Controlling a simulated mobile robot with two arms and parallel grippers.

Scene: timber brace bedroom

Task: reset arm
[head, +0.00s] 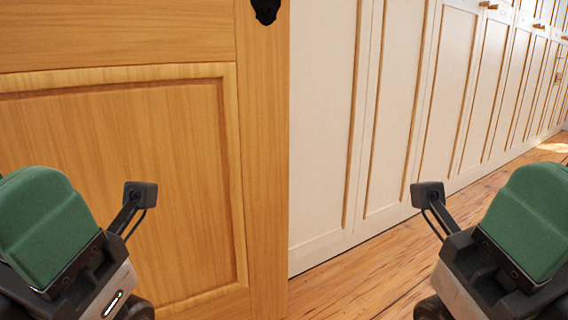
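My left arm (60,245) comes in at the lower left, with a green cover and a small black block on a stalk. My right arm (510,245) comes in at the lower right, much like a mirror image of the left. Both are raised and apart from each other, with open space between them. The fingers of both grippers are not visible, so nothing held can be seen.
A wooden door (120,170) with a dark handle (266,10) fills the left half, behind my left arm. White panelled cabinets (400,110) with wooden trim run back to the right. Bare plank floor (370,275) shows between the door and my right arm.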

